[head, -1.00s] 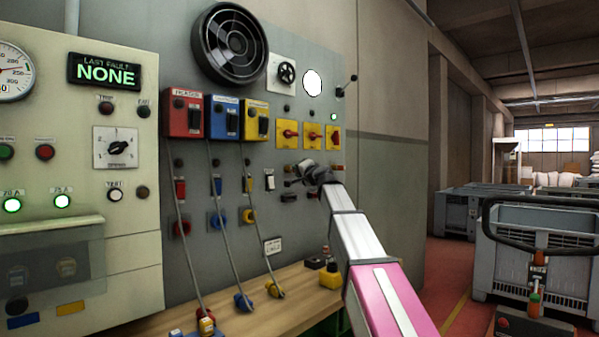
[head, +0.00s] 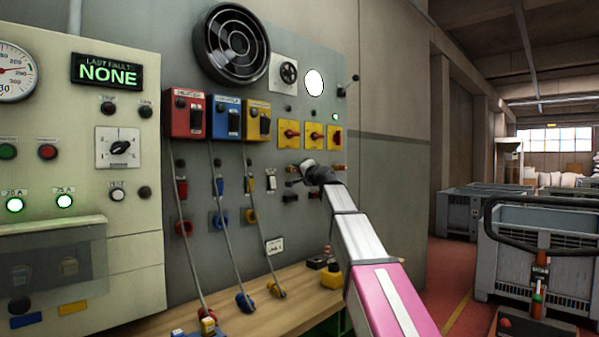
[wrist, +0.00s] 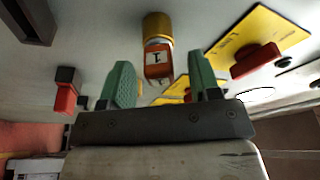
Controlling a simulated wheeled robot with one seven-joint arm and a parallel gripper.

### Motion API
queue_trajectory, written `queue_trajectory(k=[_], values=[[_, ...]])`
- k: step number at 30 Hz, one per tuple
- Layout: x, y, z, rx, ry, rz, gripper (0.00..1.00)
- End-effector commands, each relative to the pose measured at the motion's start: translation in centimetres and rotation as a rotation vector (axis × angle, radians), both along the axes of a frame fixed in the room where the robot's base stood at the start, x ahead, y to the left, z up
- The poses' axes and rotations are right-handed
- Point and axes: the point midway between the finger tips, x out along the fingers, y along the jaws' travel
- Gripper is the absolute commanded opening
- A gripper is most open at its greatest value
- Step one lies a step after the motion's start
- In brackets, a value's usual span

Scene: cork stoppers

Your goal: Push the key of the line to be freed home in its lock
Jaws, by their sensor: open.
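In the wrist view an orange key (wrist: 158,62) with a white label marked 1 is at a brass-coloured round lock (wrist: 157,25) on the grey panel. I cannot tell how deep the key sits. My gripper (wrist: 162,74) is open, its two green fingers apart, one on each side of the key's line. I see no clear contact with the key. In the head view my gripper (head: 308,170) is close to the panel, below the yellow switches, and my own wrist hides most of the key area.
Yellow plates with red rotary handles (head: 290,133) stand just above my gripper; one is close by in the wrist view (wrist: 258,58). Red, blue and yellow boxes (head: 226,118) with hanging cables are left. A wooden bench (head: 250,307) runs below. Grey crates (head: 543,250) stand right.

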Motion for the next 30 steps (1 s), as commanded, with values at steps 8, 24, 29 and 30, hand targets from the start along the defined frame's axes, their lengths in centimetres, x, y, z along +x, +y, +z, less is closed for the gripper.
queue_trajectory(k=[8, 24, 29, 30], values=[[-3.5, -2.0, -0.7, 0.0, 0.0, 0.0, 0.57], [-8.8, -5.4, -1.4, 0.0, 0.0, 0.0, 0.57], [-8.7, -5.3, -1.4, 0.0, 0.0, 0.0, 0.57], [-8.7, -5.3, -1.4, 0.0, 0.0, 0.0, 0.57]])
